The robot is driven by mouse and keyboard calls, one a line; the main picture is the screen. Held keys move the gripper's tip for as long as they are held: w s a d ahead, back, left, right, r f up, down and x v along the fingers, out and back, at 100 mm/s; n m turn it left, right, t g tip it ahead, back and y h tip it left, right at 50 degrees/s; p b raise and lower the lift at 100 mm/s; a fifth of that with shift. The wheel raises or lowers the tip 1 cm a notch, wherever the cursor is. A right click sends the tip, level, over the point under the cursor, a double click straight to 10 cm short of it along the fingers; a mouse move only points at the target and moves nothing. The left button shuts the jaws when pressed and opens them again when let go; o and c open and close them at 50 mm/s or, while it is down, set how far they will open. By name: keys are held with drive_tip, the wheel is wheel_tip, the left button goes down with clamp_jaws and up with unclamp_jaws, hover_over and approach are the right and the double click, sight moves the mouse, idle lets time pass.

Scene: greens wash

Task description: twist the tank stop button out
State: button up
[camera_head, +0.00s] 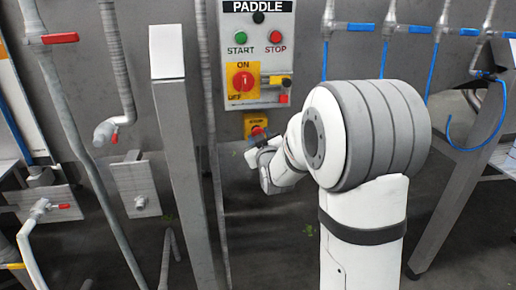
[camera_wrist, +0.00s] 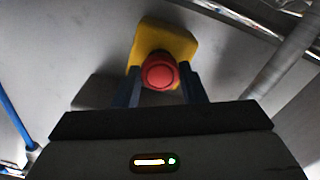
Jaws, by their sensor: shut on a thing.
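The tank stop button (camera_wrist: 159,72) is a round red mushroom head on a yellow housing (camera_wrist: 178,36) in the wrist view. In the head view its yellow housing (camera_head: 255,121) sits below the grey paddle control box, and the red head is partly hidden by my gripper. My gripper (camera_wrist: 161,84) has a dark finger on each side of the red head and is shut on it. In the head view my gripper (camera_head: 259,140) reaches the button from the lower right.
The paddle box (camera_head: 257,49) above carries green START and red STOP buttons and a red rotary switch (camera_head: 243,81) on yellow. A grey post (camera_head: 181,150) and pipes stand left of the button. Blue hoses (camera_head: 433,70) hang at the right.

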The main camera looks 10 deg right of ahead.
drive_tip(key=shift+f+m+b, duration=0.15)
drive_tip(key=shift+m+b, duration=0.45)
drive_tip(key=shift+b, duration=0.05)
drive_tip(key=o, duration=1)
drive_tip(key=shift+w, duration=0.1)
drive_tip(key=shift+c, duration=0.2)
drive_tip(key=s+b, duration=0.1)
drive_tip(key=s, duration=0.6)
drive_tip(key=shift+s, duration=0.4)
